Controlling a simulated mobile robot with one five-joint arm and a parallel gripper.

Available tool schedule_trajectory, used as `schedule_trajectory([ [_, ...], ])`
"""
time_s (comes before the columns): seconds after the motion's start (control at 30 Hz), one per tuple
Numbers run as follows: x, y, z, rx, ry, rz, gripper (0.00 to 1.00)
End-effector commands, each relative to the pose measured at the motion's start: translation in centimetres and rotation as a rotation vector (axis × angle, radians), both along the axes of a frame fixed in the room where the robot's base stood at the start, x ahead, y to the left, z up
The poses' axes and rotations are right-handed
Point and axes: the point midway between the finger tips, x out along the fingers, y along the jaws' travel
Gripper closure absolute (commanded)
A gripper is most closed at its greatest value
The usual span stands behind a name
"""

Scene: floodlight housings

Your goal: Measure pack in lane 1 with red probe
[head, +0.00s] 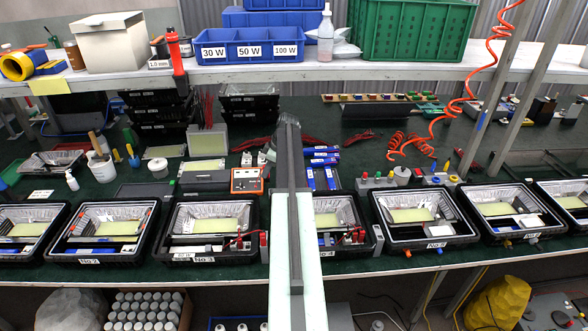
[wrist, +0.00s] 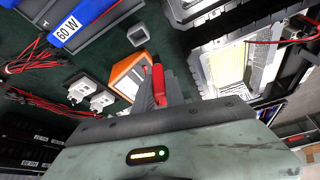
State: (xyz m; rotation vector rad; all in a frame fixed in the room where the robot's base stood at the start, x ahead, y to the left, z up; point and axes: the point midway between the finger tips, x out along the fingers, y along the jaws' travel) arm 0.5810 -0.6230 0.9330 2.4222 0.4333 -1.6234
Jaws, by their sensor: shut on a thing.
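In the wrist view my gripper (wrist: 160,90) is shut on a slim red piece (wrist: 158,84), which looks like the red probe. An orange-sided box (wrist: 128,74), probably the meter, stands just beyond the fingers; it also shows in the head view (head: 247,180). Blue packs (wrist: 82,22), one marked 60 W, lie at the upper left of the wrist view, apart from the gripper. In the head view similar blue packs (head: 322,153) lie right of my arm. I cannot tell which pack is in lane 1. My arm hides the gripper in the head view.
Several black floodlight housings (head: 210,245) with pale yellow panels line the bench front. One housing (wrist: 203,72) is close on the gripper's right. Red leads (wrist: 35,62) and white connectors (wrist: 88,90) lie left. A shelf with blue bins (head: 249,46) spans the back.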

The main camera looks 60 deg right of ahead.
Motion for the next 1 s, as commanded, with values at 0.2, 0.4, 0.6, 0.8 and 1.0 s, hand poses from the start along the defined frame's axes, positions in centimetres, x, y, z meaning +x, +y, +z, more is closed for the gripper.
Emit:
schedule_trajectory([
  [0.2, -6.9, -5.8, 0.1, 0.002, -0.004, 0.061, 1.0],
  [0.4, -8.4, -6.7, 0.1, 0.001, -0.004, 0.078, 1.0],
  [0.6, -8.4, -6.7, 0.1, 0.001, -0.003, 0.077, 1.0],
  [0.8, -8.5, -6.7, -0.5, 0.0, -0.005, 0.08, 1.0],
  [1.0, -8.5, -6.7, -2.8, 0.001, -0.005, 0.079, 1.0],
])
